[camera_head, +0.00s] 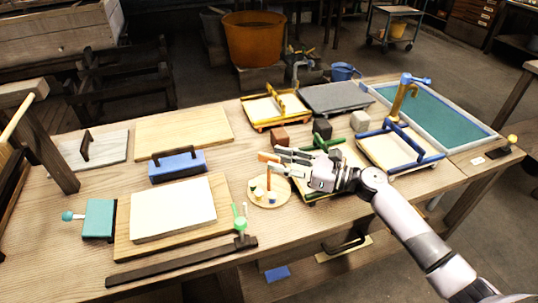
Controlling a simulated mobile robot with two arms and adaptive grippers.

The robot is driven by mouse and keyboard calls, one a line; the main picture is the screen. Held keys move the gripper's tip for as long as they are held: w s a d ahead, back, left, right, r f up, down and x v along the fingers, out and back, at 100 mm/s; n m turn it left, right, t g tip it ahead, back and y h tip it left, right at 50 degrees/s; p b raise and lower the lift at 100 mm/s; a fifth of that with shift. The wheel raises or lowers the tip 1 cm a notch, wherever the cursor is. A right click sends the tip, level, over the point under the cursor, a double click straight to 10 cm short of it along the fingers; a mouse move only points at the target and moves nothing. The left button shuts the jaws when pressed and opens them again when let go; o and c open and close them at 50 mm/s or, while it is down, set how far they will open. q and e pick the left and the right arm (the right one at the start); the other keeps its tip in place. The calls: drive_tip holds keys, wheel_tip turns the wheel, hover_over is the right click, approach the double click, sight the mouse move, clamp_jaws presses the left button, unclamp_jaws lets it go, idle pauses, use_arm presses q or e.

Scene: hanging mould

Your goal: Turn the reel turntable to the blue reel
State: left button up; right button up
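The reel turntable (268,203) is a small round pale wooden disc on the bench, near the middle of the head view. Small yellow, white and blue pieces stand on it; the blue reel (271,197) seems to be the small blue piece near its front. An orange-brown upright with an orange top (267,157) rises at its far side. My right gripper (279,160) reaches in from the right above the turntable. Its fingers look spread, with the orange top near or between their tips; contact cannot be told. My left gripper is not in view.
A pale block on a board (172,209) and a green-topped piece (240,221) stand left of the turntable. A green-handled frame (345,154) and a blue-handled frame (400,151) lie right, by my arm. A dark bar (180,264) lies along the front edge.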

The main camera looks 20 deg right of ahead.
sight(269, 158)
drive_tip(key=shift+x, duration=1.8)
clamp_jaws()
